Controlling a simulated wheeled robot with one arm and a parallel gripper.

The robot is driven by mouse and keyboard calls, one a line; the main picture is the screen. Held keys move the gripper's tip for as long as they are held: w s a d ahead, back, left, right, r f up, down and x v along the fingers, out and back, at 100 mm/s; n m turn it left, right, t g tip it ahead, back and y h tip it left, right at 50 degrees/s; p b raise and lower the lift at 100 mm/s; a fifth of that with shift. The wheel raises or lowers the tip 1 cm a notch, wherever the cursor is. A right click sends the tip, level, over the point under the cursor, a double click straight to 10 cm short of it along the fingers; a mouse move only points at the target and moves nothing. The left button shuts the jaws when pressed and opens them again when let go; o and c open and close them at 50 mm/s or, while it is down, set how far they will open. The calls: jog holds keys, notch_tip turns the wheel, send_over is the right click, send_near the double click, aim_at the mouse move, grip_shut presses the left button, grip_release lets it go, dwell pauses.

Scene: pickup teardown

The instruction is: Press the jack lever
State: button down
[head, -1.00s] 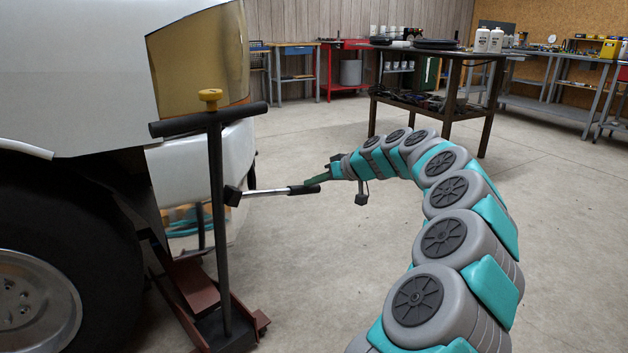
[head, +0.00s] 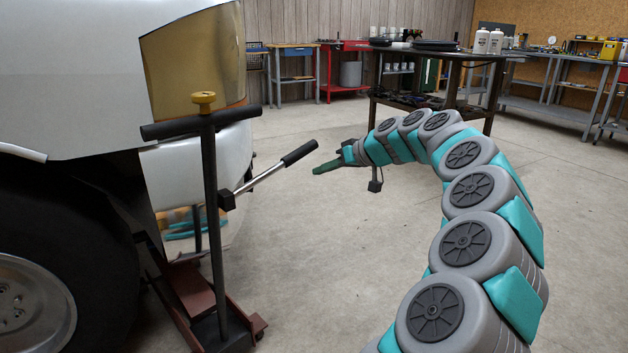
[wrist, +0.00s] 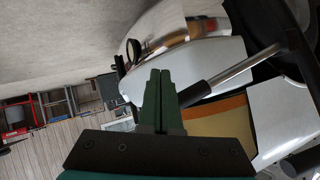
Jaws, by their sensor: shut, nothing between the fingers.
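The jack lever (head: 270,176) is a silver rod with a black grip, joined to the dark upright post of the jack (head: 212,230). It slants up to the right from the post. My gripper (head: 316,170) has green fingers that are shut and empty. In the head view it is just right of and slightly below the grip's end, apart from it in the picture. In the wrist view my gripper (wrist: 160,75) points toward the vehicle, and the lever (wrist: 235,74) shows to its right, its grip end close beside the fingers.
The white vehicle (head: 80,80) with its black tire (head: 60,250) stands at left beside the jack. The jack has a black crossbar (head: 205,122) and a reddish base (head: 190,290). A dark workbench (head: 440,105) stands behind. The floor (head: 310,270) between is clear.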

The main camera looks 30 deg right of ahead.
jog(key=v, duration=0.7)
jog(key=shift+r, duration=0.25)
